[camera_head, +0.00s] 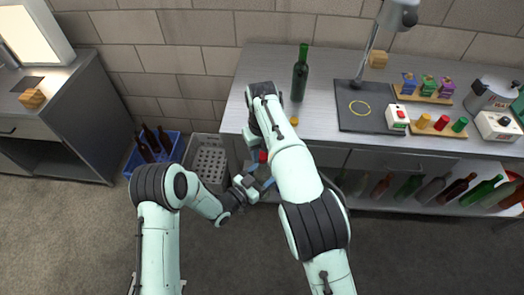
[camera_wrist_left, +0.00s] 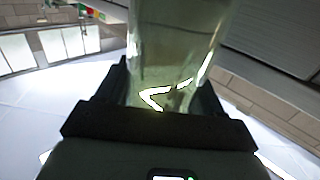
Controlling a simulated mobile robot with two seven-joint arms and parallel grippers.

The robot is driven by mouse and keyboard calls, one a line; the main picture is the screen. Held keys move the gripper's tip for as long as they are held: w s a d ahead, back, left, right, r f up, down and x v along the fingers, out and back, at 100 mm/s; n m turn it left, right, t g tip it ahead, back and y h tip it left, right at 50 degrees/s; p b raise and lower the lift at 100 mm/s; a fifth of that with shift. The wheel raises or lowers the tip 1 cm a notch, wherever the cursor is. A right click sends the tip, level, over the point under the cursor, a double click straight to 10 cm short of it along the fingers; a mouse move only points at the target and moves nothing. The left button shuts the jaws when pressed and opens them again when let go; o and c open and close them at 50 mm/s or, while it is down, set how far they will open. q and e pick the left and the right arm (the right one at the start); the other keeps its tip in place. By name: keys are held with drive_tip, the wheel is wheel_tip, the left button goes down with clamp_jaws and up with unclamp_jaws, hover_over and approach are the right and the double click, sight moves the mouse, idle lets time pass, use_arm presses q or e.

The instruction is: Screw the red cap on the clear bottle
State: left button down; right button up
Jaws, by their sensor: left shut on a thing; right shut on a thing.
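The clear bottle (camera_wrist_left: 175,45) fills the top middle of the left wrist view, between the two dark fingers of my left gripper (camera_wrist_left: 170,92). In the head view my left gripper (camera_head: 260,186) is in front of the bench, low, and the bottle there is mostly hidden. My right gripper (camera_head: 257,160) is just above it, largely covered by my right arm. A small red patch, the red cap (camera_head: 263,157), shows at its fingers, and the gripper is shut on it. Whether the cap touches the bottle's mouth cannot be told.
On the bench (camera_head: 330,60) stand a dark green bottle (camera_head: 300,75), a black mat (camera_head: 368,108) with a yellow ring, and a block with coloured caps (camera_head: 440,123). Bottles lie on a shelf below. A blue crate (camera_head: 150,150) and a grey crate (camera_head: 208,158) stand on the floor.

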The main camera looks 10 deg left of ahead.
drive_tip(key=shift+m, duration=0.5)
drive_tip(key=o, duration=1)
drive_tip(key=shift+r, duration=2.3)
drive_tip(key=shift+c, duration=0.4)
